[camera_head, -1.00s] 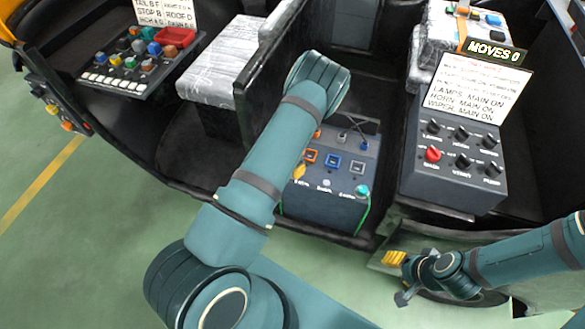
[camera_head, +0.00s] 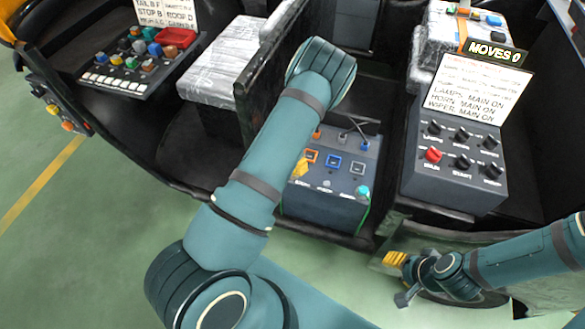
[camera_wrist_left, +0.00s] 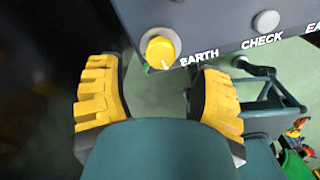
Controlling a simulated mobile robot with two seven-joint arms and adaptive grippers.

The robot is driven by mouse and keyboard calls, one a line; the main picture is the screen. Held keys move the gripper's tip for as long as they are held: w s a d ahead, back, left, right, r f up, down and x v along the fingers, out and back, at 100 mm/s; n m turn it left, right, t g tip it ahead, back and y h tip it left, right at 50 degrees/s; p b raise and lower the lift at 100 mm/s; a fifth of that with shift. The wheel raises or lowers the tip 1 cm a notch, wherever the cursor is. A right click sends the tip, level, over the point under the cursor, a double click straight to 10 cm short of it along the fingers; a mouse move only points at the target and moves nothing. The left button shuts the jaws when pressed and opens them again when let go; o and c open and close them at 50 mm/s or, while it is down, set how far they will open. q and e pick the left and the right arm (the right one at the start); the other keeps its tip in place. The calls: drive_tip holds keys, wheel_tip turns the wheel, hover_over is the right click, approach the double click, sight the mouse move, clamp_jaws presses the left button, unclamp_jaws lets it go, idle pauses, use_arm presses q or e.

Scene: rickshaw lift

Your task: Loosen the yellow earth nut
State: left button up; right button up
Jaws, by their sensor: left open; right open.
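The yellow earth nut (camera_wrist_left: 160,50) sits on the grey face of a box beside the printed word EARTH, in the left wrist view. My left gripper (camera_wrist_left: 160,80) is open, its two ridged yellow fingers apart, one to each side of the nut's line and nearer the camera. It does not appear to touch the nut. In the head view my left arm covers most of that gripper; a small yellow patch shows past the arm's edge, and I cannot tell whether it is nut or fingertip. My right gripper (camera_head: 396,262) is open and empty, low at the right, away from the box.
The grey box (camera_head: 325,203) carries orange, blue and grey squares, a teal knob (camera_head: 362,192) and a green wire. A black panel with knobs (camera_head: 455,165) stands to its right. A button panel (camera_head: 140,60) and a wrapped seat (camera_head: 215,75) are at the left. Green floor is clear in front.

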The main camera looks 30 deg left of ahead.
use_arm(q)
wheel_tip(320, 180, up, 8)
idle(0.7)
